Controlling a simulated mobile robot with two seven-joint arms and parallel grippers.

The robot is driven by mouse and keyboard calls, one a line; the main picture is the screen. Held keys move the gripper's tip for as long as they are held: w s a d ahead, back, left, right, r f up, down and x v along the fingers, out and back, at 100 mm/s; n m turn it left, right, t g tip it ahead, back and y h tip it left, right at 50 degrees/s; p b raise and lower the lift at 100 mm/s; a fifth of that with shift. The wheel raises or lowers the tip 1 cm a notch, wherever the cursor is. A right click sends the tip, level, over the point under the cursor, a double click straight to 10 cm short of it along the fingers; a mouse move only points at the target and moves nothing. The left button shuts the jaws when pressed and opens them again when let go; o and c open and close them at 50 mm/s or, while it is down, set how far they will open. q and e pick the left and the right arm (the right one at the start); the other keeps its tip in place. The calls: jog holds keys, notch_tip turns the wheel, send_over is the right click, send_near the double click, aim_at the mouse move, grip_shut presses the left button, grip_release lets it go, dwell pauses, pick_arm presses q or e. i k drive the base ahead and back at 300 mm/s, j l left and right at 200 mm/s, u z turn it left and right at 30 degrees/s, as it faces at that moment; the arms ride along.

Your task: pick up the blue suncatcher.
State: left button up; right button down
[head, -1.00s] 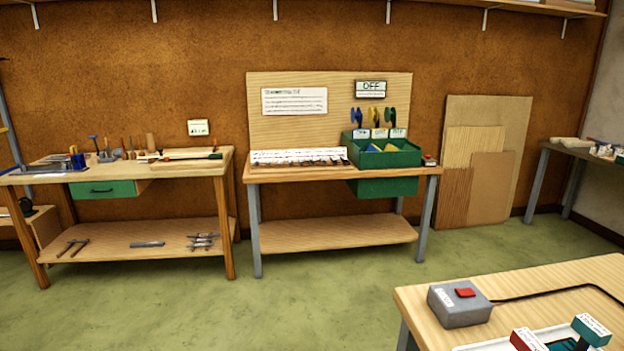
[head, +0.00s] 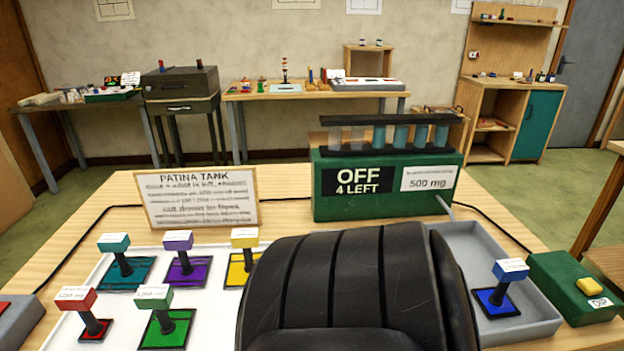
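The blue suncatcher (head: 497,302) stands in the grey tray (head: 540,322) at the right of the near table. It has a flat blue piece in a dark frame, a dark stem and a blue block with a white label on top. It looks upright, and nothing touches it from above. Neither of my grippers shows in the head view. A large black ribbed part of my own body covers the front middle of the table and hides the left part of the grey tray.
A white tray (head: 75,335) holds teal, purple, yellow, red and green suncatchers. Behind stand a patina tank sign (head: 200,198) and a green tank unit (head: 335,203) reading OFF, 4 LEFT. A green box (head: 572,292) with a yellow button sits right of the grey tray. Dark cables cross the table.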

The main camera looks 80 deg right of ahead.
aim_at(494, 302)
jog(key=z, duration=3.9)
